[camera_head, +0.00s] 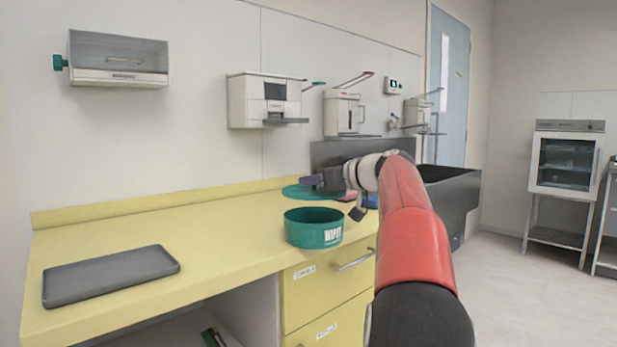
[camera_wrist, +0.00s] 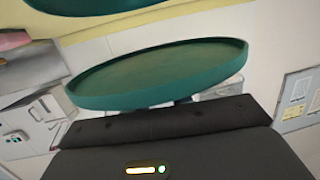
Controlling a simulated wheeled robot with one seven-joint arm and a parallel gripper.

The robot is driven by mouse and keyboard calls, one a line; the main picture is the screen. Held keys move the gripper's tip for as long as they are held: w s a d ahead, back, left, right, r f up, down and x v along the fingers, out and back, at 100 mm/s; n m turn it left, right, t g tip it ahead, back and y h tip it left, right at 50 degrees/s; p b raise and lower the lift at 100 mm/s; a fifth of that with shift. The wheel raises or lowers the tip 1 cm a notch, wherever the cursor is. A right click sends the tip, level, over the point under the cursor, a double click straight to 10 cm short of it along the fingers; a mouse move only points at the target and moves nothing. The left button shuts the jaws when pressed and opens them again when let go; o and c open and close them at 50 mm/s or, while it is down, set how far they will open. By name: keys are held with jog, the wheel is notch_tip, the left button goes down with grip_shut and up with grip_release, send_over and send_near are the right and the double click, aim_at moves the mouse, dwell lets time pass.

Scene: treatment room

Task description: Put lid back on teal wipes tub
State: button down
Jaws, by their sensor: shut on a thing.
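The teal wipes tub (camera_head: 314,234) stands open and upright on the yellow counter, near its front edge, with white lettering on its side. The round teal lid (camera_head: 300,192) is behind and above the tub in the head view, apart from it. My gripper (camera_head: 318,181) is shut on the lid's edge. In the wrist view the lid (camera_wrist: 160,78) extends beyond the dark gripper, looking nearly level. Part of a teal round thing, likely the tub (camera_wrist: 95,5), shows at that view's top edge. The finger contact is mostly hidden.
A grey tray (camera_head: 110,274) lies at the counter's left; the yellow counter (camera_head: 190,228) between tray and tub is clear. A pink item (camera_head: 351,195) and a blue item (camera_head: 370,201) sit near my arm. A dark sink (camera_head: 455,195) is at the right, with wall dispensers (camera_head: 264,100) above.

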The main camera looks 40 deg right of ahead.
jog(key=shift+f+b, duration=2.1)
jog(key=shift+f, duration=0.55)
jog(key=shift+f+b, duration=0.2)
jog(key=shift+b, duration=0.8)
dwell(0.3)
dwell(0.4)
jog(key=c, duration=0.7)
grip_release()
jog(key=shift+r, duration=0.1)
jog(key=shift+r+p, duration=2.85)
jog(key=shift+r, duration=0.65)
